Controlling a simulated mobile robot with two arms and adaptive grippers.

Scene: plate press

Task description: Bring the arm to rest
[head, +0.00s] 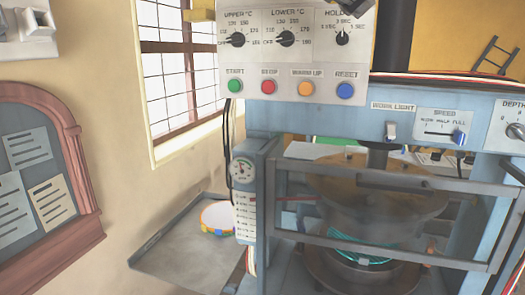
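Neither of my grippers can be made out in the head view. A small dark shape at the top edge, above the hold dial (342,38), is cut off, and I cannot tell what it is. The blue-grey press (300,130) fills the right half. Its panel (305,75) carries the upper dial (237,40), the lower dial (286,39) and green, red, orange and blue buttons. Below, a round brown platen (370,185) sits above a turquoise ringed part (360,255), behind the grey guard frame (390,236).
A grey side tray (180,265) holds a white round item with an orange and blue rim (217,218). A pressure gauge (243,170) is on the press's left post. A notice board (40,175) and a window (180,65) are on the left wall. The work light switch (391,131) and speed slider (459,136) are at right.

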